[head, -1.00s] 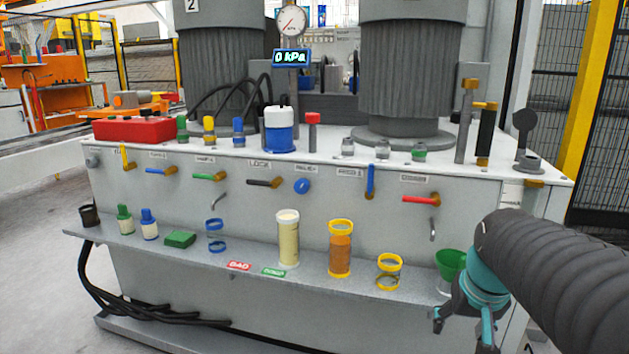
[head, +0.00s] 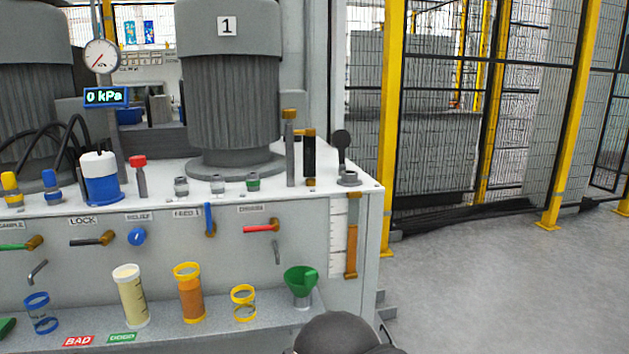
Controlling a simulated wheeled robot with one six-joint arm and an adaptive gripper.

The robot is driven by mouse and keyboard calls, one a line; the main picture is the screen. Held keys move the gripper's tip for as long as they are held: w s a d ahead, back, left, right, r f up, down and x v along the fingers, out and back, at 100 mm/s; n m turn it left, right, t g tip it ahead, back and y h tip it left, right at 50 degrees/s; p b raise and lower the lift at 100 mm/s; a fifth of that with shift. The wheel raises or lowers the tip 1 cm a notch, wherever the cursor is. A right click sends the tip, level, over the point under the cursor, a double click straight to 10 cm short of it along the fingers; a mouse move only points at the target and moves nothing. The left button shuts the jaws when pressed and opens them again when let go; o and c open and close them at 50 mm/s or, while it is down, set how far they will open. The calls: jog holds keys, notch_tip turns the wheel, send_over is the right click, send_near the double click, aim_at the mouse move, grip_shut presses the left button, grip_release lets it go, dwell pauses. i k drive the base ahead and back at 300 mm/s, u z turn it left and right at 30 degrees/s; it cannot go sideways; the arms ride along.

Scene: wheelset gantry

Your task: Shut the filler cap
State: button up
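The filler cap (head: 341,139) is a dark round lid on a hinge. It stands raised, tilted up above the grey filler neck (head: 348,179) at the right back corner of the cabinet top. The mouth of the neck is uncovered. Only a dark rounded part of my arm shows at the bottom edge of the head view. My gripper is out of the picture, so its state and its place relative to the cap are hidden.
A black-and-brass upright (head: 309,158) and a grey post (head: 290,150) stand just left of the cap. A large grey motor (head: 229,90) is further left. A green funnel (head: 301,281) sits on the front shelf. Open floor (head: 490,285) lies to the right, before a fence (head: 436,130).

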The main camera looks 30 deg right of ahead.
aim_at(341, 139)
jog(key=z, duration=0.5)
jog(key=k, duration=1.25)
jog(key=z, duration=1.15)
jog(key=i, duration=0.75)
jog(key=z, duration=0.75)
jog(key=i, duration=1.7)
jog(key=u, duration=0.45)
jog(key=i, duration=0.9)
jog(key=u, duration=1.5)
jog(key=i, duration=0.65)
jog(key=u, duration=0.55)
